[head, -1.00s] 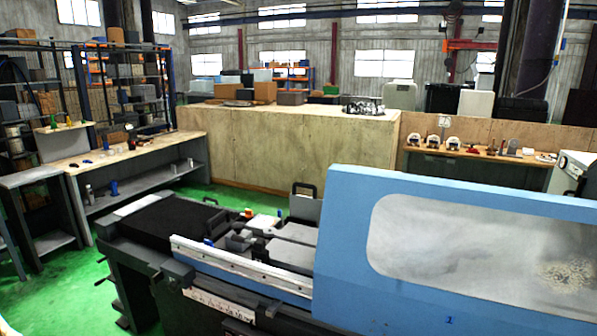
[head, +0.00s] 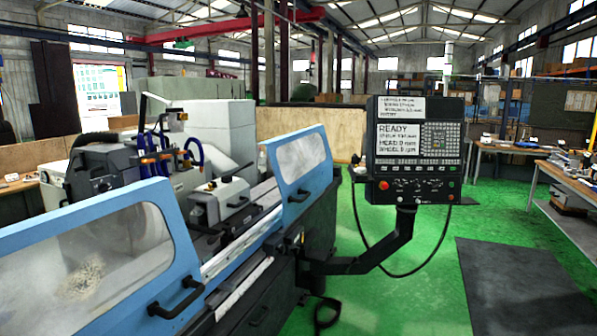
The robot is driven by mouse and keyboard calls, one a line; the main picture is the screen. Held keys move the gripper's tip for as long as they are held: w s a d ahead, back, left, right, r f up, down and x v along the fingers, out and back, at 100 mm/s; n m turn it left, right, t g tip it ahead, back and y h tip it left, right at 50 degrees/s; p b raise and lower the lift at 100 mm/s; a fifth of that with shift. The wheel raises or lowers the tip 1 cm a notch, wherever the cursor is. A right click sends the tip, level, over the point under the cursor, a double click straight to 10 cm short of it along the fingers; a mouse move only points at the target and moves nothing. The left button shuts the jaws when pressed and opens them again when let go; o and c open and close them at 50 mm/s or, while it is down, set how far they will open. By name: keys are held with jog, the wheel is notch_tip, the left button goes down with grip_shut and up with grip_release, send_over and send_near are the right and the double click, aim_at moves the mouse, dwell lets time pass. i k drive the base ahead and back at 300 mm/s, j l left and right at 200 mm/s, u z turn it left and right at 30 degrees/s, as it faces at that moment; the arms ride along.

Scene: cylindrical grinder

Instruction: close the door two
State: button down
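The grinder has two blue sliding doors with windows. The near door (head: 100,255) is at the lower left, with a black handle (head: 177,298) at its right end. The far door (head: 303,160) is at the machine's far right end, with a small black handle (head: 298,196) low on it. No number is readable on either door now. A wide gap between the doors leaves the inside open, showing the grey tailstock-like unit (head: 220,200) and blue hoses (head: 192,150). My gripper is not in view.
A control panel (head: 415,150) reading READY stands right of the far door on a black swing arm (head: 370,260). A cable hangs below it. Green floor and a dark mat (head: 525,285) lie clear at right. Workbenches (head: 570,185) line the right side.

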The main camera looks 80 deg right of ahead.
aim_at(306, 164)
jog(key=z, duration=2.85)
jog(key=i+l+z, duration=0.2)
jog(key=i, duration=0.85)
jog(key=i+z, duration=0.2)
jog(key=i, duration=0.8)
jog(key=i+j+z, duration=0.15)
jog(key=i, duration=0.9)
